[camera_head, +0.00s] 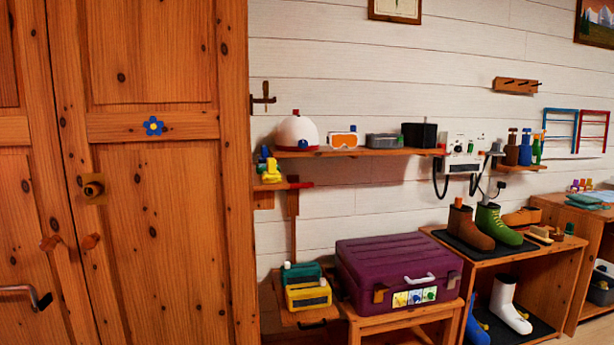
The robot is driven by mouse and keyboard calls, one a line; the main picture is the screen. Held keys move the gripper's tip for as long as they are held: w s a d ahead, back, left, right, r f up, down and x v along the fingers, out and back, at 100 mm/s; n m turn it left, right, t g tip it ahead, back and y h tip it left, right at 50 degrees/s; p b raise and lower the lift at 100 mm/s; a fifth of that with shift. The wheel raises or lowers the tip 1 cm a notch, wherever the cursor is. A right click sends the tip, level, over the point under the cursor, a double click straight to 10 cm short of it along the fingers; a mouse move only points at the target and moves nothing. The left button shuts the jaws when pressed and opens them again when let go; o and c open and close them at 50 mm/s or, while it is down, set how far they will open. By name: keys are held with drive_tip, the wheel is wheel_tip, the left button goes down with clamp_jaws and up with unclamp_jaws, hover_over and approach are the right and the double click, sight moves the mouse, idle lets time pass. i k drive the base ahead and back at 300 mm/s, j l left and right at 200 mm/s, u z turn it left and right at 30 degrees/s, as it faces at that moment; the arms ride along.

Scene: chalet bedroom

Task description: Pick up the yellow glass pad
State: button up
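I cannot tell for sure which thing is the yellow glass pad. My gripper is not in view.
A wooden wardrobe (150,220) fills the left. The purple suitcase (390,262) rests on a wooden stand. A wall shelf (350,153) holds a white helmet (297,132) and orange goggles (343,139). Boots stand on a rack (545,250) at the right.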

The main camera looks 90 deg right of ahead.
sight(271, 175)
drive_tip(key=z, duration=3.45)
drive_tip(key=i+l+u, duration=0.25)
drive_tip(key=l, duration=0.15)
drive_tip(key=l+u, duration=0.2)
drive_tip(key=l, duration=0.2)
drive_tip(key=i+l+u, duration=0.25)
drive_tip(key=l, duration=0.2)
drive_tip(key=l+u, duration=0.2)
drive_tip(key=l, duration=0.25)
